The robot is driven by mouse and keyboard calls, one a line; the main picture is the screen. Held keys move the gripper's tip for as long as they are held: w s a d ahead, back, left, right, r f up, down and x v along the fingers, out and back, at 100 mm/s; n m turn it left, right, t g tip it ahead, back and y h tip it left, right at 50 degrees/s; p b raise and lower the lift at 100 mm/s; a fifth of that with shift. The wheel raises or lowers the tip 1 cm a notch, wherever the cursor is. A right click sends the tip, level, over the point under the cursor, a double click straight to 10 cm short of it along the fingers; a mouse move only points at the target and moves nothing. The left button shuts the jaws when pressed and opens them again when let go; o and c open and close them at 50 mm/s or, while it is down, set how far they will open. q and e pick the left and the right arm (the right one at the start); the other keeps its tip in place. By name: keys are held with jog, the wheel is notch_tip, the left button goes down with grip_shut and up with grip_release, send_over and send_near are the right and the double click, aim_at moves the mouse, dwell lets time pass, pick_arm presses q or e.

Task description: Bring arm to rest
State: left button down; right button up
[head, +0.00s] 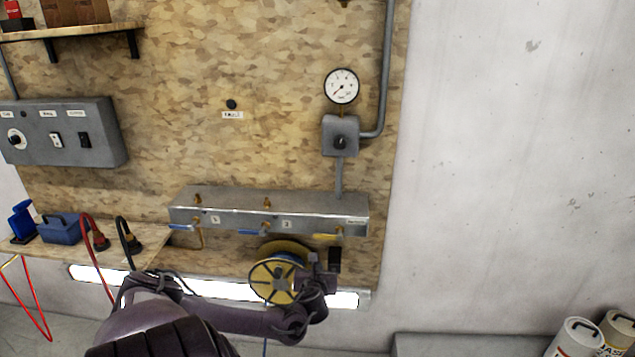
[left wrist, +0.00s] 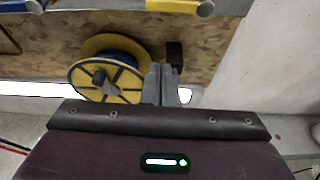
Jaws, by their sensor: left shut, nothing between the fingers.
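My left arm comes in from the bottom left in the head view. Its gripper (head: 322,262) is in front of the board, just right of a yellow reel (head: 262,287) with a blue winding. In the left wrist view the gripper fingers (left wrist: 161,84) are together and empty, and the reel (left wrist: 90,88) is to their left. The fingers overlap the reel's right edge in that view; I cannot tell whether they touch it. My right gripper is in neither view.
A grey manifold (head: 300,213) with blue and yellow valve handles runs above the reel. A gauge (head: 342,86) and a switch box (head: 340,136) are higher up. A side shelf (head: 150,240) holds a blue box (head: 58,230) and hoses.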

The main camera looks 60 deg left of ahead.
pick_arm(q)
jog(key=shift+s+d, duration=0.1)
jog(key=shift+s, duration=0.05)
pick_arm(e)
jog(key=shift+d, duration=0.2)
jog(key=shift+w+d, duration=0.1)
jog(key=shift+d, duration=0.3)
